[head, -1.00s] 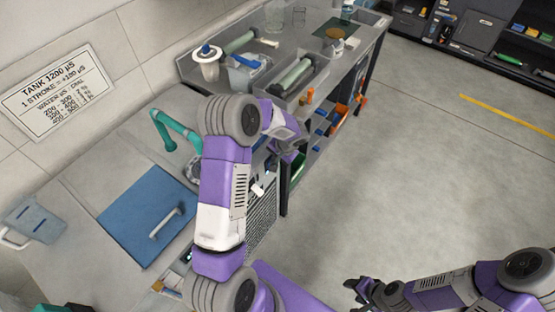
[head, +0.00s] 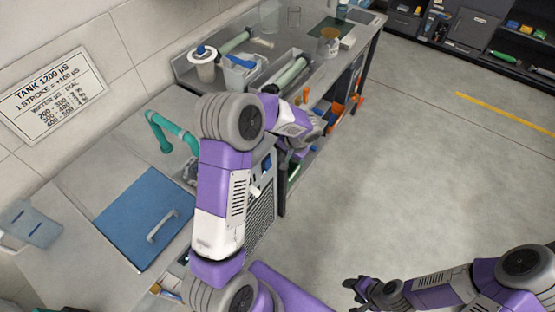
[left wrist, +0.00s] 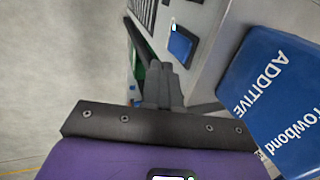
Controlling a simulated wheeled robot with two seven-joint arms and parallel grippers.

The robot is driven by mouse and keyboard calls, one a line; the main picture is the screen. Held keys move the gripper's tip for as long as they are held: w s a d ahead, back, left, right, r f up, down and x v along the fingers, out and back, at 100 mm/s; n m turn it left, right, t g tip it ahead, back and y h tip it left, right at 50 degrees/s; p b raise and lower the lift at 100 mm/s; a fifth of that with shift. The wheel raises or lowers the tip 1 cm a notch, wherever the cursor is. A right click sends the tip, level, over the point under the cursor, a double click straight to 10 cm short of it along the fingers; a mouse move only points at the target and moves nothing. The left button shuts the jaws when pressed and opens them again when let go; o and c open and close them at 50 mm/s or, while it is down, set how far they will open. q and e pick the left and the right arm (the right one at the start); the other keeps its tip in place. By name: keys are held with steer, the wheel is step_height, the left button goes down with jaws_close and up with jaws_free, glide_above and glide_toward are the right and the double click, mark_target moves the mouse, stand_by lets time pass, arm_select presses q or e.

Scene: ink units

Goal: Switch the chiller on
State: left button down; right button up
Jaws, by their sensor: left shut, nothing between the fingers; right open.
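The chiller's grey front shows in the left wrist view, with a dark grille (left wrist: 145,14) and a small blue panel (left wrist: 181,45) bearing a bright mark. In the head view its grille (head: 262,215) is below the counter, partly behind my left arm. I cannot make out a switch for certain. My left gripper (left wrist: 160,72) is shut and empty, beside the chiller's front in the left wrist view; whether it touches is unclear. In the head view its fingers are hard to make out at the end of the bent left arm. My right gripper (head: 357,288) is open and empty over the floor.
A blue additive container (left wrist: 272,88) is close on the right of my left gripper. A blue lid (head: 145,218) with a handle and a teal tap (head: 170,132) are on the counter. A workbench (head: 352,52) with tubes and cups stands beyond. Floor at the right is clear.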

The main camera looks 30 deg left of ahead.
arm_select(q)
steer(key=a+v, duration=0.1)
steer(key=v, duration=0.6)
steer(key=shift+p, duration=0.45)
steer(key=shift+s+a+r, duration=0.1)
steer(key=s+d+f+h, duration=0.3)
steer(key=s+d+f, duration=0.1)
steer(key=d+f, duration=0.25)
steer(key=s+d+f+h, duration=0.25)
steer(key=d+f, duration=0.25)
steer(key=f, duration=0.3)
steer(key=s+d+f+n+h, duration=0.1)
steer(key=s+d+f, duration=0.3)
steer(key=s, duration=0.2)
steer(key=s+d+f+n+h, duration=0.1)
steer(key=s+d+f, duration=0.2)
steer(key=s, duration=0.4)
steer(key=shift+s+d+f+n+t, duration=0.3)
steer(key=shift+d+f+n, duration=0.1)
steer(key=shift+f, duration=0.15)
